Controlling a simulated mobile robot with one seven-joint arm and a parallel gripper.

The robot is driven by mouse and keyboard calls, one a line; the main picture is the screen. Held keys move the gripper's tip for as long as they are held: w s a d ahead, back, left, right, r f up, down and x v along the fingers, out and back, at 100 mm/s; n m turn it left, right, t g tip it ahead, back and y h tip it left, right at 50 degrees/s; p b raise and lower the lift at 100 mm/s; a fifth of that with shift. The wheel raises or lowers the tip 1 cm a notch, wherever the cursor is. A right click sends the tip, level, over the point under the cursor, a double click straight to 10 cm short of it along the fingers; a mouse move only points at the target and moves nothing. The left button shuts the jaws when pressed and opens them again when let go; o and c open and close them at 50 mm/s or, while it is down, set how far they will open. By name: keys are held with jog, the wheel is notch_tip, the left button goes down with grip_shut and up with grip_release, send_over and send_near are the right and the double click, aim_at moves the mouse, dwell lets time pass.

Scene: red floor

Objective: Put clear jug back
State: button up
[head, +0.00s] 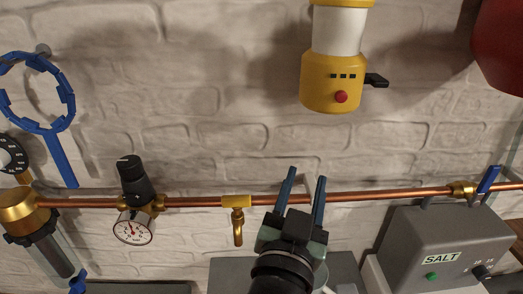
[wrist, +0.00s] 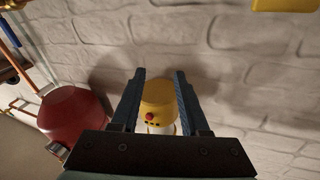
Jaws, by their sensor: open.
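My gripper (head: 306,180) is open in the head view, its two dark blue fingers pointing up in front of the copper pipe. In the wrist view my gripper (wrist: 160,74) has nothing held between its fingers. I cannot clearly identify a clear jug. A pale, rounded, partly see-through edge (head: 323,277) shows beside my wrist, mostly hidden; I cannot tell what it is. A yellow device with a white middle (head: 339,32) stands out against the wall above my gripper. In the wrist view the yellow device (wrist: 157,93) appears between the fingers, beyond them.
A copper pipe (head: 390,194) runs across the white brick wall, with a gauge (head: 134,227) and a brass tap (head: 238,226). A grey SALT box (head: 440,243) is at right, a clear-bodied filter (head: 50,252) at lower left, a red rounded object (head: 503,45) at upper right.

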jog(key=s+a+r+n+t+y, duration=0.2)
jog(key=s+r+t, duration=0.1)
jog(key=r, duration=0.7)
jog(key=s+a+r+n+t+y, duration=0.1)
jog(key=s+a+r+t+y, duration=0.1)
jog(key=r, duration=0.8)
jog(key=s+a+r+n+t+y, duration=0.1)
jog(key=s+a+r+n+t, duration=0.1)
jog(key=s+r, duration=0.4)
notch_tip(320, 180, up, 4)
jog(key=shift+s+a+r+n+t+y, duration=0.15)
jog(key=shift+s+a+n+t+y, duration=0.25)
jog(key=shift+t, duration=0.8)
jog(key=shift+w+a, duration=0.1)
notch_tip(320, 180, up, 11)
jog(key=p, duration=1.1)
